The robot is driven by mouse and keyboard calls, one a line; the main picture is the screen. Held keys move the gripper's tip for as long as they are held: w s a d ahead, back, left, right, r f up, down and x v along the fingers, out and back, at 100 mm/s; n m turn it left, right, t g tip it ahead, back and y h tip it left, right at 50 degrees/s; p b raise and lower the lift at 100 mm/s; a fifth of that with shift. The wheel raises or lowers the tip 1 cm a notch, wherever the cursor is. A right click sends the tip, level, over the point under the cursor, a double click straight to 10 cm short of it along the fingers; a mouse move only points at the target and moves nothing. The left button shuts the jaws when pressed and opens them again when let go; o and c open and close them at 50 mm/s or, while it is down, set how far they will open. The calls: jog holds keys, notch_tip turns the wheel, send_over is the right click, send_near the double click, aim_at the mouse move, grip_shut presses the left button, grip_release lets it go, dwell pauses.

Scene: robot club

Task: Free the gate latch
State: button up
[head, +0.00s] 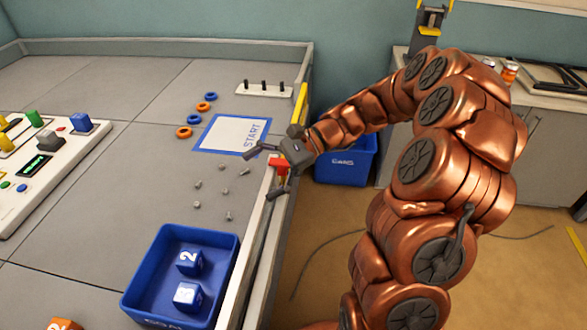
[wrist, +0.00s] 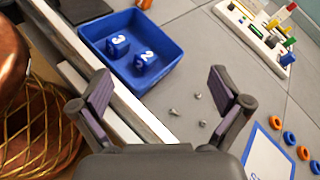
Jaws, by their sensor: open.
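A small red piece (head: 279,164), which looks like the gate latch, sits on the rim of the raised table in the head view. A yellow bar (head: 300,104) runs along the same rim just beyond it. My gripper (head: 263,171) is over the rim at the red piece, its two fingers spread to either side. Whether it touches the red piece I cannot tell. In the wrist view my gripper (wrist: 160,82) shows its fingers wide apart with the pale rim between and below them. The red piece does not show there.
A blue bin (head: 228,262) with two numbered blue cubes stands near the rim. Several small screws (head: 197,184), a START mat (head: 232,135), orange and blue rings (head: 184,132), and a control board (head: 62,150) lie on the table. Another blue bin (head: 346,165) is on the floor.

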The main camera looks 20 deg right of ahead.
jog(key=w+d+f+m+t+y+b, duration=0.2)
jog(key=w+d+f+m+t+b, duration=0.25)
jog(key=d, duration=0.45)
jog(key=m+t, duration=0.6)
jog(key=m, duration=0.1)
send_near(284, 167)
jog(key=shift+g+h, duration=0.25)
jog(key=shift+h, duration=0.15)
jog(key=shift+w+a+r+b, duration=0.15)
jog(key=shift+w+a+r, duration=0.1)
jog(key=shift+w+a, duration=0.65)
jog(key=shift+w+a+r+b, duration=0.15)
jog(key=shift+w+a+r, duration=0.1)
jog(key=shift+w+a, duration=0.65)
jog(key=shift+w+a+r+b, duration=0.15)
jog(key=shift+w+a+r, duration=0.1)
jog(key=shift+w+a, duration=0.65)
jog(key=shift+d, duration=0.1)
jog(key=c, duration=1.4)
jog(key=shift+r, duration=0.1)
